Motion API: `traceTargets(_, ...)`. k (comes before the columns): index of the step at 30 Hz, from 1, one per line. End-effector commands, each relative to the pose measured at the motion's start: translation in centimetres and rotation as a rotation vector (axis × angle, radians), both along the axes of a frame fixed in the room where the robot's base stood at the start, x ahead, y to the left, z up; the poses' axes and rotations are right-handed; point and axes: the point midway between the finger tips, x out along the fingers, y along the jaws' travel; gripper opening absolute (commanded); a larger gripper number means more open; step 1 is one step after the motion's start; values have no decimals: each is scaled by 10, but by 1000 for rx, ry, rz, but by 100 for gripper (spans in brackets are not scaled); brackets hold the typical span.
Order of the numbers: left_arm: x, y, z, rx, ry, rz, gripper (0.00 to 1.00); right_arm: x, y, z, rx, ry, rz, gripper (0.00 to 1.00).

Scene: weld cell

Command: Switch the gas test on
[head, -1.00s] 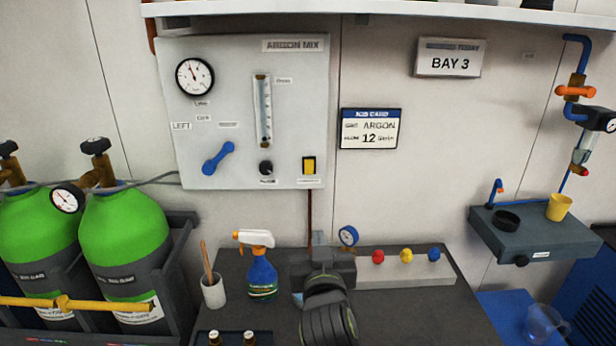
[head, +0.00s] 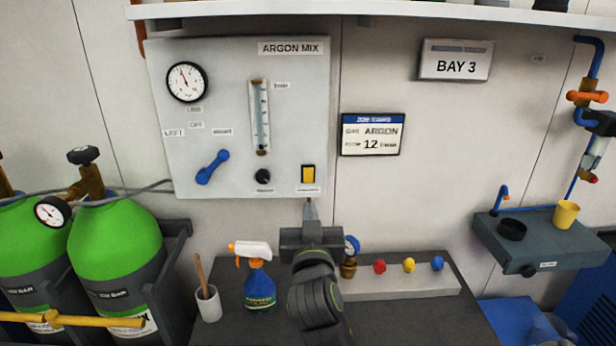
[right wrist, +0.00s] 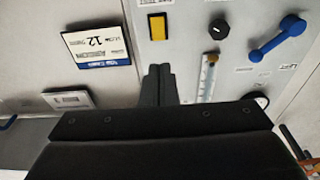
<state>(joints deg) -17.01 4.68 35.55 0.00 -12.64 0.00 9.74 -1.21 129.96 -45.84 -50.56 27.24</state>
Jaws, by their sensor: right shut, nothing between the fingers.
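The grey gas panel (head: 215,110) marked ARGON MIX is on the back wall. Its yellow rocker switch (head: 308,174) in a black frame sits at the panel's lower right; its small label is too blurred to read. The switch also shows in the right wrist view (right wrist: 158,27). My right gripper (head: 310,208) is shut and empty, just below the switch and the panel's lower edge, apart from the switch in the picture. Its closed fingers (right wrist: 158,82) show in the right wrist view. My left gripper is not in view.
The panel also holds a blue lever (head: 212,167), a black knob (head: 263,176), a flow tube (head: 260,118) and a gauge (head: 187,82). On the bench below stand a spray bottle (head: 259,287) and a cup with a brush (head: 208,304). Green cylinders (head: 115,245) stand at left.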

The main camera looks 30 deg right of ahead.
Motion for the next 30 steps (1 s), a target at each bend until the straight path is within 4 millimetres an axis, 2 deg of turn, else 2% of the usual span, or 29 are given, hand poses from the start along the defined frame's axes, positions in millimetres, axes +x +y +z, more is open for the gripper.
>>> traceTargets(4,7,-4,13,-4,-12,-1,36,21,-13,7,-7,2,-1,0)
traceTargets(15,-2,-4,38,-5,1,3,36,76,-47,15,-2,2,-1,0)
traceTargets(22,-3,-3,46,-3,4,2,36,94,-58,15,-2,1,-1,0)
traceTargets(30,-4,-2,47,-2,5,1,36,99,-61,14,1,-1,-1,0)
